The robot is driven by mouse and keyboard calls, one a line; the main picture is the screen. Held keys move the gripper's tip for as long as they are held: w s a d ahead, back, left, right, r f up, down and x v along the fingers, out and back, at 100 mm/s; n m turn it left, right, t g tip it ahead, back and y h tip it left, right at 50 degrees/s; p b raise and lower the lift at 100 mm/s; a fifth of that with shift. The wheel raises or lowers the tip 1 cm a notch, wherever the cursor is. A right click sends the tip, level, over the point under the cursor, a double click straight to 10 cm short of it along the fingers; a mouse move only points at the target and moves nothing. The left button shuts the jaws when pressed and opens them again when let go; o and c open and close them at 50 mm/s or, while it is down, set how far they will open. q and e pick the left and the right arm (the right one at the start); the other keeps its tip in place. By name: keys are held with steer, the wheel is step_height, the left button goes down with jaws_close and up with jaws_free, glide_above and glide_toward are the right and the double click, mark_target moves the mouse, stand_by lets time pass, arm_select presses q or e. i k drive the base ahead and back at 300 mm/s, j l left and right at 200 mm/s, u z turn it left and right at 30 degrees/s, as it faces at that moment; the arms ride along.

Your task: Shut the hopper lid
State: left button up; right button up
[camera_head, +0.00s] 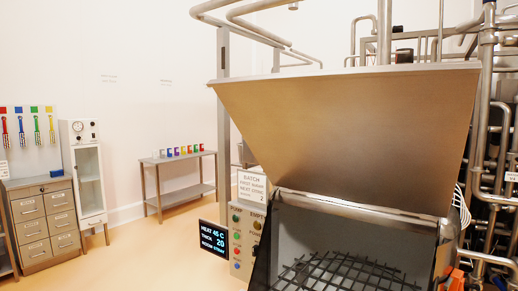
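The powder hopper stands at the right of the head view, with a wide tapering metal section (350,125) at the top. Below it is an open mouth with a dark bar grate (345,272) inside. A grey panel (350,235) with a bright top edge rises behind the grate; it looks like the lid standing open, but I cannot be sure. The grate is uncovered. The lower front of the hopper is cut off by the picture's bottom edge. Neither of my grippers is in view.
A control panel with buttons (237,240) and a display (214,240) sit left of the mouth. Pipes (487,120) crowd the right side. An orange part (455,280) shows at lower right. A bench (178,160), cabinet (85,170) and drawers (45,220) stand left; floor between is clear.

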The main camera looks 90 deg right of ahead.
mark_target(393, 137)
steer(key=k+l+z, duration=0.35)
steer(key=l, duration=0.2)
steer(key=k+l+z, duration=0.15)
steer(key=l, duration=0.2)
steer(key=k+l+z, duration=0.2)
steer(key=l, duration=0.15)
steer(key=k+l+z, duration=0.15)
steer(key=l, duration=0.2)
steer(key=l+z, duration=0.2)
steer(key=l, duration=0.15)
steer(key=k+l, duration=0.1)
steer(key=l, duration=0.25)
steer(key=k+l, duration=0.1)
steer(key=l, duration=0.25)
steer(key=k+l, duration=0.1)
steer(key=l, duration=0.25)
steer(key=k+l, duration=0.1)
steer(key=l, duration=0.3)
